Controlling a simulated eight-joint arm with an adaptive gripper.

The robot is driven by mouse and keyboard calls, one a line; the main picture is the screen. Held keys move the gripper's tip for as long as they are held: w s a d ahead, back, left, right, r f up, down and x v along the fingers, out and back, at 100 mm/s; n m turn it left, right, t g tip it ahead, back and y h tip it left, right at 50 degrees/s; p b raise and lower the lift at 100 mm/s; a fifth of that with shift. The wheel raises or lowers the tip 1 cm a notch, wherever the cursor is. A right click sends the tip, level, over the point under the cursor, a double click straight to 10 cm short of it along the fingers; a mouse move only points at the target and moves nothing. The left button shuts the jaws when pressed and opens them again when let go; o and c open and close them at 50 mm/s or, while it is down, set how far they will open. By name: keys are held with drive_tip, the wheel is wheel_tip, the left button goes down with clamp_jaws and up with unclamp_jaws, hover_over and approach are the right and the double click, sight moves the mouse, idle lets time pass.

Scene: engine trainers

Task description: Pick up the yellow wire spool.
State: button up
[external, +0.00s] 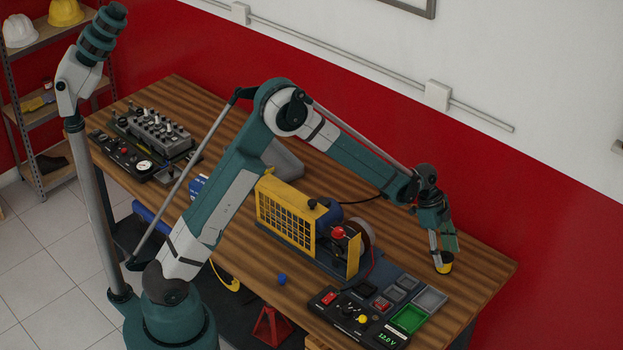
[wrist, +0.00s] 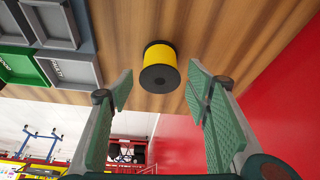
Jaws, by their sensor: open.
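The yellow wire spool (external: 444,262) stands on the wooden table at its right part, with black ends and a yellow winding. In the wrist view the spool (wrist: 160,67) is at the upper middle, in line with the gap between the fingers. My gripper (external: 441,251) is at the spool in the external view, and its fingers partly hide it. In the wrist view my gripper (wrist: 160,92) is open, with one green-padded finger on each side and a gap between each finger and the spool. I cannot tell whether any finger touches it.
Small bins, one a green tray (external: 409,318), stand left of the spool near a black control panel (external: 350,316). A yellow-guarded machine (external: 286,213) stands mid-table. A red wall (external: 560,200) rises behind the table. Bare wood (external: 490,265) lies right of the spool.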

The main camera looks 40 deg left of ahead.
drive_tip(key=shift+x, duration=1.2)
drive_tip(key=c, duration=1)
